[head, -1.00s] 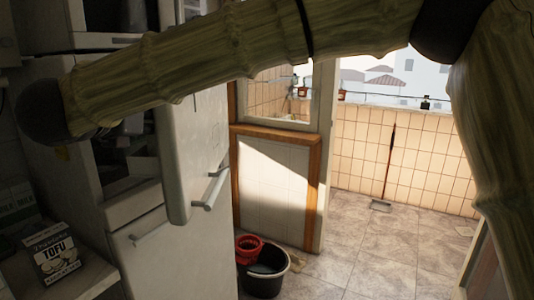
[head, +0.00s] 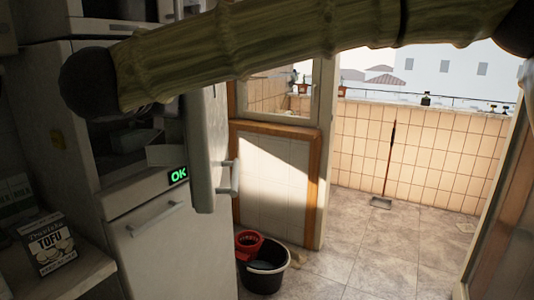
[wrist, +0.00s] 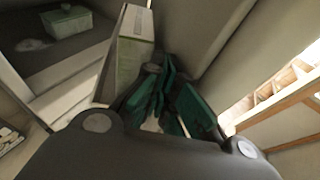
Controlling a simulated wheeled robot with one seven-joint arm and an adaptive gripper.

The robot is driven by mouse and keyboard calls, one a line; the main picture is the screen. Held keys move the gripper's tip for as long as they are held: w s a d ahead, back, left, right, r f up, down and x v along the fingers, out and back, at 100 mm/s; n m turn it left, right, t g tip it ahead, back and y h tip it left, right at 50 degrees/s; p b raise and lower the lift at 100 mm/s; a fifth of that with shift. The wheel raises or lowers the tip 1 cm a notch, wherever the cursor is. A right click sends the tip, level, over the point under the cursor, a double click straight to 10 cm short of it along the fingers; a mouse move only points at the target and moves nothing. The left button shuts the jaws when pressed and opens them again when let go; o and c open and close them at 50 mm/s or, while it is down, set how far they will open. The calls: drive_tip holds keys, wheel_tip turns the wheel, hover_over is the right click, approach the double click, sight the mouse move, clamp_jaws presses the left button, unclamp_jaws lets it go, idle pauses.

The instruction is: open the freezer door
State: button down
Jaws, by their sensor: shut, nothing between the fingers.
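The white upper door of the fridge-freezer (head: 200,155) stands open in the head view. It is seen nearly edge-on, with its bar handle (head: 229,178) on the outer face. The dark interior (head: 122,150) shows to its left, partly behind my arm. My gripper (wrist: 165,108), with dark teal fingers, is shut and empty in the wrist view. It is between the open compartment on the left and a plain grey panel (wrist: 205,35) on the right, likely the door. I cannot tell whether the fingers touch it. The gripper is hidden in the head view.
A lower door (head: 165,245) with its own handle is closed. A green "OK" sign (head: 178,175) shows beside the opening. A tofu box (head: 48,243) sits on the left counter. A black bucket (head: 264,270) and red basket (head: 249,243) stand on the floor.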

drive_tip(key=d+n+y+b, duration=0.1)
drive_tip(key=d+b, duration=0.1)
drive_tip(key=d, duration=0.5)
drive_tip(key=shift+d, duration=0.15)
drive_tip(key=w+d+n+y+b, duration=0.1)
drive_tip(key=d, duration=0.6)
drive_tip(key=shift+d+y+b, duration=0.15)
drive_tip(key=shift+y+b, duration=0.15)
drive_tip(key=shift+y, duration=0.1)
drive_tip(key=shift+w, duration=0.1)
